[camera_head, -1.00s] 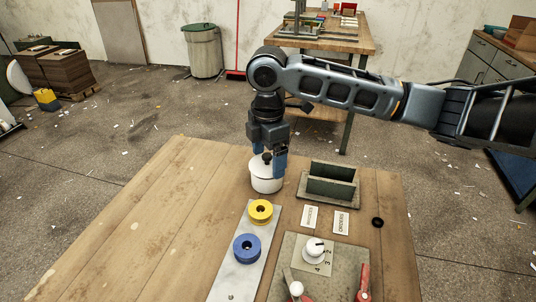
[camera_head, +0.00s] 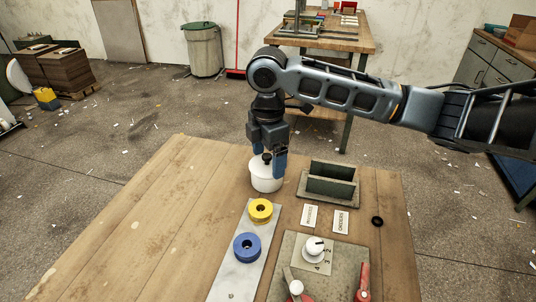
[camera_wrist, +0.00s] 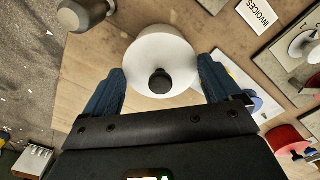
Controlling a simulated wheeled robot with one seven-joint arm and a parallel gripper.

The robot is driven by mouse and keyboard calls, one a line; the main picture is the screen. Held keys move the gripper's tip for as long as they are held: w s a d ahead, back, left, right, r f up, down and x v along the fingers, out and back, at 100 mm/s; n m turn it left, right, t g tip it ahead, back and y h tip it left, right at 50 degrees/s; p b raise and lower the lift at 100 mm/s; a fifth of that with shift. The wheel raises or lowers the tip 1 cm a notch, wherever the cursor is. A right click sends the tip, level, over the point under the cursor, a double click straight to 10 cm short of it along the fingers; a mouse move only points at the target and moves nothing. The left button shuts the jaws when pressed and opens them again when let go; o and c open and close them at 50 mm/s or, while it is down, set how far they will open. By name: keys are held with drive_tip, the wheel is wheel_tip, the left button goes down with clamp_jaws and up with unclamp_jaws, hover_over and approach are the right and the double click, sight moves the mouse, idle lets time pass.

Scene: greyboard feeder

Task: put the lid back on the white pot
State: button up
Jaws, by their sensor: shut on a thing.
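The white pot (camera_head: 266,183) stands upright on the wooden table, left of the green-walled holder. A white lid with a dark knob (camera_head: 267,158) is at its top; the knob also shows in the wrist view (camera_wrist: 160,83), centred on the pale round lid (camera_wrist: 160,55). My gripper (camera_head: 267,164) points down over the pot, with its blue fingers on either side of the knob. It is shut on the lid, but the exact contact is hard to see. I cannot tell whether the lid sits fully on the rim.
A yellow ring (camera_head: 261,210) and a blue ring (camera_head: 247,247) sit on a metal plate in front of the pot. The green-walled holder (camera_head: 329,186) is close on the right. A dial panel (camera_head: 318,262) with red handles is nearer. The table's left side is clear.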

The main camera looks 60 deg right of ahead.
idle(0.4)
drive_tip(key=o, duration=0.7)
drive_tip(key=shift+r+p, duration=2.95)
drive_tip(key=shift+r, duration=0.6)
drive_tip(key=shift+c, duration=0.5)
clamp_jaws()
